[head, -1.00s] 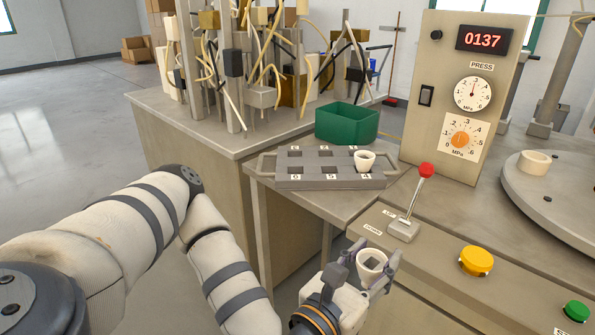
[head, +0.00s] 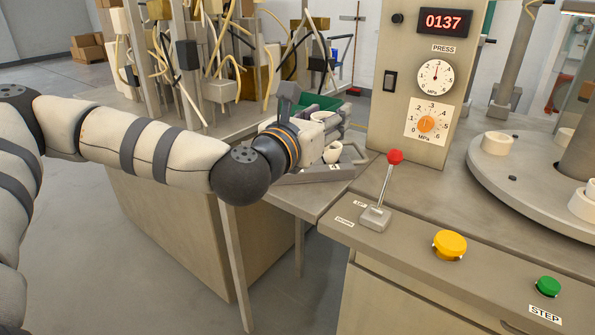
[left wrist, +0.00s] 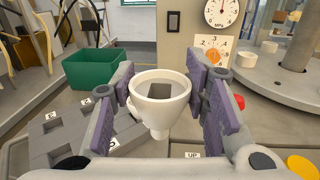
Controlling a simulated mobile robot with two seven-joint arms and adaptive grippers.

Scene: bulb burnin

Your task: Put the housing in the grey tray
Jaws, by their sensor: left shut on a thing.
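My left gripper (head: 328,122) is shut on a white cup-shaped housing (left wrist: 160,104), with a purple-padded finger on each side of it. The housing is upright, its wide mouth up and narrow stem down; in the head view its rim (head: 324,117) shows among the fingers. The gripper is over the grey tray (head: 312,175), which it largely hides in the head view. In the left wrist view, empty square pockets of the tray (left wrist: 52,126) show to the left of the held housing. My right gripper is out of view.
A green bin (left wrist: 92,70) stands behind the tray. The press panel (head: 408,130) rises to the right, with a red-knobbed lever (head: 388,190) in front. A turntable (head: 500,165) with white housings is at far right. A wired rack stands behind.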

